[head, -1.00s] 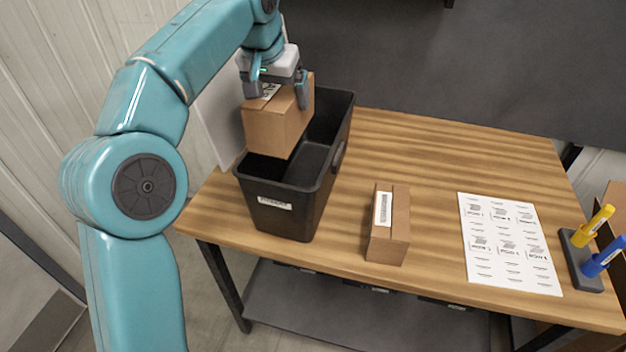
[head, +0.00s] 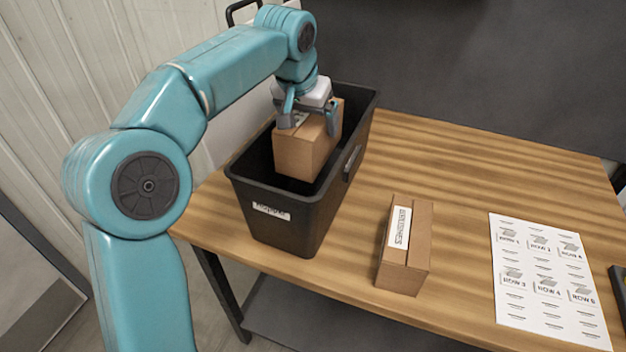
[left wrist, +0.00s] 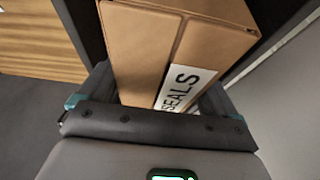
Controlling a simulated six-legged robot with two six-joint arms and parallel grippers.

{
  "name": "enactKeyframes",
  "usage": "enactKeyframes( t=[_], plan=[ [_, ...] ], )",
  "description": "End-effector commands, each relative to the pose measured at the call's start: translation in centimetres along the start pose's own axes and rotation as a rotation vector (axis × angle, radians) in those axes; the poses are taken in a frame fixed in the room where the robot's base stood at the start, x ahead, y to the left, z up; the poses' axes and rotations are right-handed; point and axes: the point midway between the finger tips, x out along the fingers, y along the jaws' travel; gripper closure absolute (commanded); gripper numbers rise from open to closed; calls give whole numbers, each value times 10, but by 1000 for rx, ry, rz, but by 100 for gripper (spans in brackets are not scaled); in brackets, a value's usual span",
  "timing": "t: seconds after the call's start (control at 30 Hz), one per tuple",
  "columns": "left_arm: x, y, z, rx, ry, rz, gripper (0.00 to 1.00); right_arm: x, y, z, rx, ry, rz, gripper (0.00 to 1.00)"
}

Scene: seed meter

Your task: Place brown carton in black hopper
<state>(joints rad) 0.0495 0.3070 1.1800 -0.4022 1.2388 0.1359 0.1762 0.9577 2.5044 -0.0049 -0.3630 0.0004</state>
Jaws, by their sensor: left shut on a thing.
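A brown carton (head: 299,153) is held by my left gripper (head: 311,121), which is shut on its upper part. The carton hangs at the opening of the black hopper (head: 283,219), its lower part inside the rim. I cannot tell whether it touches the hopper floor. In the left wrist view the carton (left wrist: 142,45) lies between the fingers, with a white "SEALS" label. A second brown carton (head: 417,245) with a white label stands on the table, right of the hopper. My right gripper is not in view.
The wooden table (head: 470,170) has free room behind and right of the second carton. A printed white sheet (head: 548,280) lies at the right. A dark object's edge (head: 619,290) shows at the far right. A dark wall stands behind the table.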

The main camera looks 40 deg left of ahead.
Motion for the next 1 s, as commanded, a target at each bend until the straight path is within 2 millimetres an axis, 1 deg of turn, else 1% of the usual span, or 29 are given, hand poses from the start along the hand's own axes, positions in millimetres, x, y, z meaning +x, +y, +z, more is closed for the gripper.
enactKeyframes(
  t=[0.03,0.1,0.2,0.3,0.47,0.73,0.8,1.0],
  plan=[
    [16,-1,8,-1,1,-1,61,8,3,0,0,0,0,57],
    [34,-1,16,0,1,-1,61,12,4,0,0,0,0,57],
    [56,0,25,-1,1,0,61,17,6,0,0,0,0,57],
    [73,0,31,-1,2,0,61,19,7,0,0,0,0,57],
    [86,0,35,0,4,0,61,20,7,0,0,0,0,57],
    [122,1,48,0,1,0,61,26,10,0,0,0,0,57],
    [125,1,49,0,4,0,61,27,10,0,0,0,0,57],
    [125,1,49,0,4,0,61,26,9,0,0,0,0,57]
  ],
)
